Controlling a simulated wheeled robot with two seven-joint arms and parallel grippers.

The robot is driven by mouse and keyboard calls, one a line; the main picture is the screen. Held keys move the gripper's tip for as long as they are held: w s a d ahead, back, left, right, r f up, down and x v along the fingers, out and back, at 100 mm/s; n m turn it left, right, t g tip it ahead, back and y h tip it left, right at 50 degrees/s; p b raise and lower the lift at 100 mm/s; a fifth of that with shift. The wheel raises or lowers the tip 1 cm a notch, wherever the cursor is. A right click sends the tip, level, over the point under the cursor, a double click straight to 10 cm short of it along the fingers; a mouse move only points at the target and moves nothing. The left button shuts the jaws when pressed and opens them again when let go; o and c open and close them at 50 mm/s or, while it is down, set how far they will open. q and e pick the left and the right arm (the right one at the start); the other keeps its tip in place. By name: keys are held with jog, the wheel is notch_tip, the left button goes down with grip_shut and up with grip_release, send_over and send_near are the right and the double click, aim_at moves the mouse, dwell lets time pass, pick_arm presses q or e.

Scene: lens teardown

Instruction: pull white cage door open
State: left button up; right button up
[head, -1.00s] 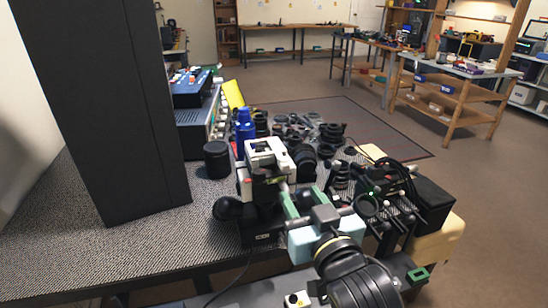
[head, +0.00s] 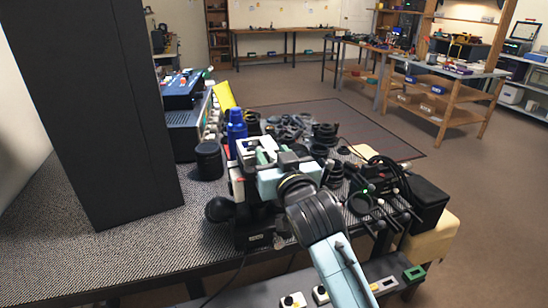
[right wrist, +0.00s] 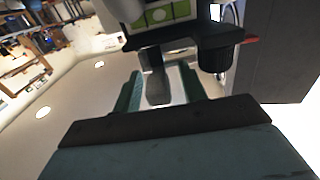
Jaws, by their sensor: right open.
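The white cage (head: 238,186) stands on a black device at the table's front edge in the head view, largely covered by my right gripper. In the right wrist view a white body (right wrist: 120,12) with a green-lit panel (right wrist: 160,15) fills the top. I cannot tell which part is the door or whether it is ajar. My right gripper (head: 264,157) is at the top of the cage. In the right wrist view its green fingers (right wrist: 161,74) are spread, with a grey rounded piece (right wrist: 158,92) between them; contact is unclear. My left gripper is out of view.
A tall black panel (head: 95,110) stands left. A black cylinder (head: 208,160) and a blue bottle (head: 236,130) stand behind the cage. Lens parts crowd the table beyond, and a black stand with cables (head: 380,185) is close on the right. The table's front left is clear.

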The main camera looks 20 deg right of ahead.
jog(key=shift+w, duration=0.1)
grip_shut()
dwell(0.5)
